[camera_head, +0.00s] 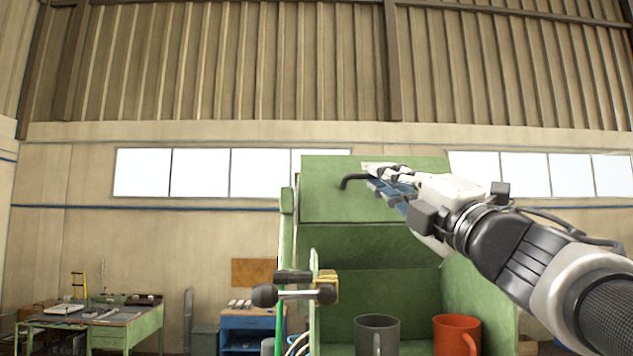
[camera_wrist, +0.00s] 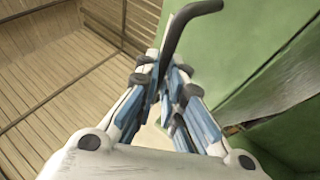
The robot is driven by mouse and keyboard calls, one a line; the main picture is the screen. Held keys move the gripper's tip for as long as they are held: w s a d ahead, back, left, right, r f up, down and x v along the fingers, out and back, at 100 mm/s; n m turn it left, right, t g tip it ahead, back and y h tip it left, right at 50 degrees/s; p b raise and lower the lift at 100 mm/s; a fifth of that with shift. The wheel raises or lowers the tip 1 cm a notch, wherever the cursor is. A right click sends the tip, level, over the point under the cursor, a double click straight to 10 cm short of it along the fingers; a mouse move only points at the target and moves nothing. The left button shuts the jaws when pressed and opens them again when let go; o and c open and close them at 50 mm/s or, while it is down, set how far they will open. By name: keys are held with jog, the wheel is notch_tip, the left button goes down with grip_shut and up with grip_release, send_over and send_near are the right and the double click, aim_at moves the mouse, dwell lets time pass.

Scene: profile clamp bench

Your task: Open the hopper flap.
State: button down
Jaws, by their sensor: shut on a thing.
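The hopper flap (camera_head: 335,192) is a green panel at the top of the green hopper (camera_head: 287,240). It stands raised, with the dark opening of the hopper below it. A dark bent handle (camera_head: 349,179) sticks out at the flap's front. My gripper (camera_head: 376,179) reaches in from the right and is shut on this handle. In the wrist view the handle (camera_wrist: 182,24) runs up from between the fingers of my gripper (camera_wrist: 166,84), and green panel (camera_wrist: 255,45) fills the right side. The fingers hide the handle's other end.
A grey mug (camera_head: 377,335) and an orange mug (camera_head: 456,334) stand in the hopper's lower front. A clamp with dark knobs (camera_head: 294,292) is at its left. A green workbench (camera_head: 125,326) and a blue cabinet (camera_head: 252,322) stand farther back left. The air above the hopper is clear.

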dwell(0.5)
jog(key=c, duration=2)
grip_release()
notch_tip(320, 180, up, 10)
jog(key=shift+o, duration=0.2)
